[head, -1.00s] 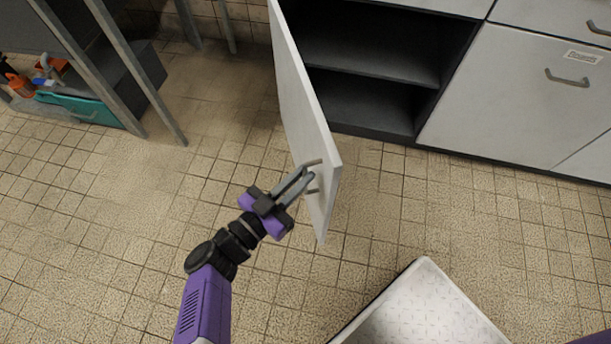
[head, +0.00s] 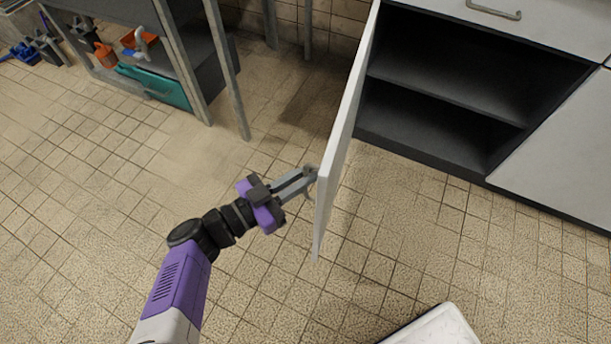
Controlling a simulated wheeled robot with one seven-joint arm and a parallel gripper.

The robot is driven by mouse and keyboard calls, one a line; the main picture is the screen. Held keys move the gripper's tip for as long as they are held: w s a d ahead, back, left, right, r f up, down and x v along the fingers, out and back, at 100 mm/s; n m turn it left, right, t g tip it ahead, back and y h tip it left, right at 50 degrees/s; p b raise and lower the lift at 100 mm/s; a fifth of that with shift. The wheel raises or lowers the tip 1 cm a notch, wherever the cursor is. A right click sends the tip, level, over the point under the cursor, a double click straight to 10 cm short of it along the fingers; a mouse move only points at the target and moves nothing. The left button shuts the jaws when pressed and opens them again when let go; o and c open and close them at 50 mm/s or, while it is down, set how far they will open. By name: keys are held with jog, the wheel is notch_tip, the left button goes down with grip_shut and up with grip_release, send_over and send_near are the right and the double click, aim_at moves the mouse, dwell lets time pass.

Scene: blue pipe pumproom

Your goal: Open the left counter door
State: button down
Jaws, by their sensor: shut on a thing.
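The left counter door (head: 342,135) is a light grey panel standing wide open, seen nearly edge-on in the head view. Its handle (head: 311,170) is on the face turned to the left, mostly hidden by the fingers. My gripper (head: 308,175) is shut on that handle, with the arm reaching in from the lower left. The counter (head: 425,139) behind the door shows its dark, empty interior with a middle shelf (head: 450,90).
A closed cabinet front (head: 565,150) is right of the opening, with a drawer (head: 550,22) above. A metal-legged bench (head: 225,75) with a teal crate (head: 160,88) stands at the upper left. A pale plate-like object (head: 440,328) lies at the bottom. Tiled floor around the door is clear.

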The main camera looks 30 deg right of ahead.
jog(key=shift+w+d+r, duration=0.1)
jog(key=shift+d+r, duration=0.05)
jog(key=shift+d, duration=0.05)
jog(key=c, duration=1.5)
grip_release()
jog(key=shift+a, duration=0.1)
jog(key=s+a, duration=0.1)
jog(key=a, duration=0.6)
jog(key=shift+s+a, duration=0.25)
jog(key=shift+a, duration=0.05)
